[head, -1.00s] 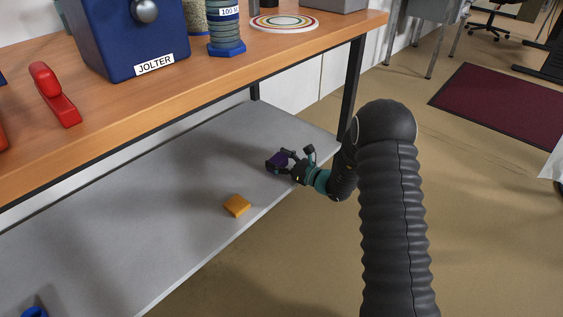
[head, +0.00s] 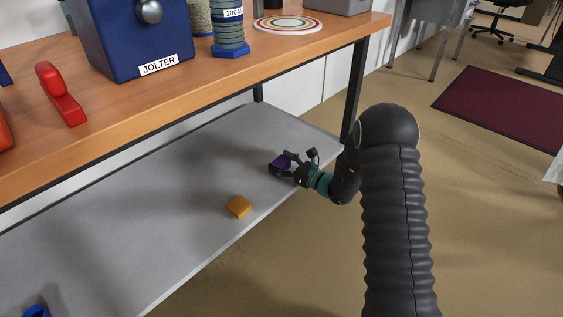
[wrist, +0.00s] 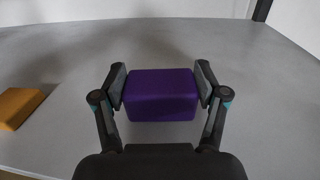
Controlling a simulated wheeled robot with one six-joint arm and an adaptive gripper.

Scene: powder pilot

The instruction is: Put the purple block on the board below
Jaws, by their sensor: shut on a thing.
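The purple block (wrist: 160,94) is between the two fingers of my gripper (wrist: 160,88), which is shut on it from both sides. In the head view the purple block (head: 282,161) and my gripper (head: 290,168) are over the right part of the grey lower board (head: 140,220). The grey board also fills much of the wrist view (wrist: 190,45). I cannot tell whether the block touches the board or is a little above it.
An orange block (head: 238,206) lies on the board near its front edge, left of my gripper. The wooden tabletop (head: 215,95) overhangs the board, with the blue jolter (head: 130,40) on it. A table leg (head: 354,90) stands behind my arm. Bare board surrounds the purple block.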

